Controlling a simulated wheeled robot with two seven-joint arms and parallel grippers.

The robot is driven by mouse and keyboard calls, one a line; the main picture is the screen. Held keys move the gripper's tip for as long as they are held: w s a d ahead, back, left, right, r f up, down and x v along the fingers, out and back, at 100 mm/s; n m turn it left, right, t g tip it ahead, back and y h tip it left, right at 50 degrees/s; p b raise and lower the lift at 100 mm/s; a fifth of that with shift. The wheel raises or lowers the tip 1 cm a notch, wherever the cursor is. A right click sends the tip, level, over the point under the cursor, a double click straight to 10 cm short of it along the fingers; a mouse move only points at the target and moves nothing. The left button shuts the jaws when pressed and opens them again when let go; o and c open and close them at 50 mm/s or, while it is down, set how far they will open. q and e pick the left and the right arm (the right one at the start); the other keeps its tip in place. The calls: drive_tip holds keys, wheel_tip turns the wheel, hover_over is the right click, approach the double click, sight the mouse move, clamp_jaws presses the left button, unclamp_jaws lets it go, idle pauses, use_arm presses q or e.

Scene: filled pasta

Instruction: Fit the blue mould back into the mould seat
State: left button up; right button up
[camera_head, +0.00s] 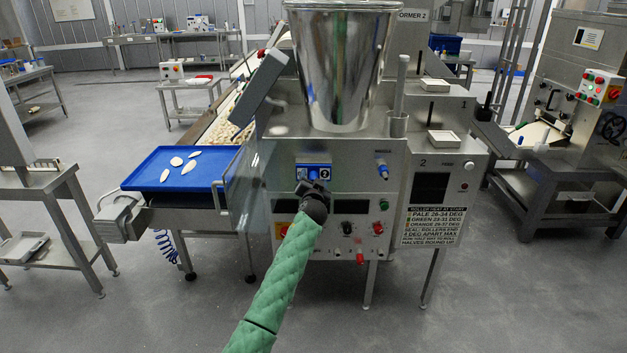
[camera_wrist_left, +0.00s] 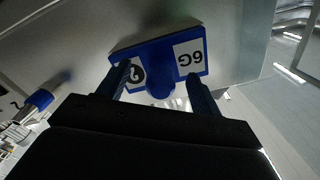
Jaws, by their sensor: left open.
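The blue mould (camera_head: 313,171) is a flat blue block with white labels, on the front panel of the steel machine below the hopper. In the left wrist view the mould (camera_wrist_left: 158,48) shows a "6G" label, a dark round symbol and a round blue knob in its middle. The mould seat is not seen apart from the mould, and I cannot tell how deep the mould sits. My left gripper (camera_head: 314,186) is at the mould's lower edge. In the wrist view its open fingers (camera_wrist_left: 158,77) stand either side of the knob, with gaps showing. My right gripper is out of view.
A steel hopper (camera_head: 343,70) stands above the panel. A clear guard (camera_head: 247,190) is left of the mould, and a blue tray (camera_head: 150,178) with pale pasta pieces lies further left. A blue-tipped valve (camera_head: 382,170) and knobs are to the right. The floor in front is free.

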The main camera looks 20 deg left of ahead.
use_arm(q)
drive_tip(key=p+v, duration=0.1)
drive_tip(key=v, duration=0.5)
drive_tip(key=shift+s+p, duration=0.25)
drive_tip(key=shift+p, duration=0.05)
idle(0.5)
